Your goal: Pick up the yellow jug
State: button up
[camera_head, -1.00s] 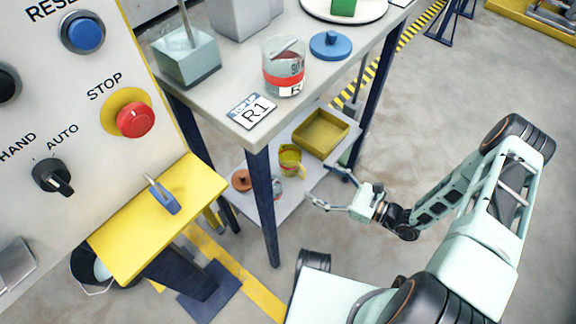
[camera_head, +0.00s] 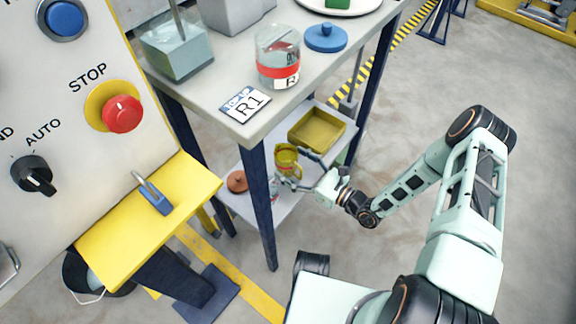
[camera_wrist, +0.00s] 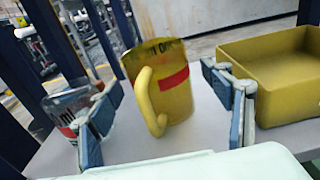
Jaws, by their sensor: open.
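The yellow jug (camera_head: 286,158) stands upright on the lower shelf (camera_head: 233,200) of the grey table. In the wrist view the jug (camera_wrist: 176,98) shows a red band, dark lettering and its handle turned toward the camera. My gripper (camera_head: 298,170) reaches in over the lower shelf from the right. In the wrist view my gripper (camera_wrist: 168,115) is open, with one blue-padded finger on each side of the jug. The jug stands between and beyond the fingers; I cannot tell whether either one touches it.
A yellow tray (camera_head: 317,129) stands right of the jug. A clear jar with a red label (camera_wrist: 72,105) is close by the left finger. A reddish-brown lid (camera_head: 237,182) lies on the shelf's left. The table leg (camera_head: 262,205) and upper top (camera_head: 207,98) bound the space.

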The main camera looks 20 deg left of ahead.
jog(key=shift+w+a, duration=0.15)
jog(key=shift+a, duration=0.2)
jog(key=shift+c, duration=0.3)
jog(key=c, duration=1.2)
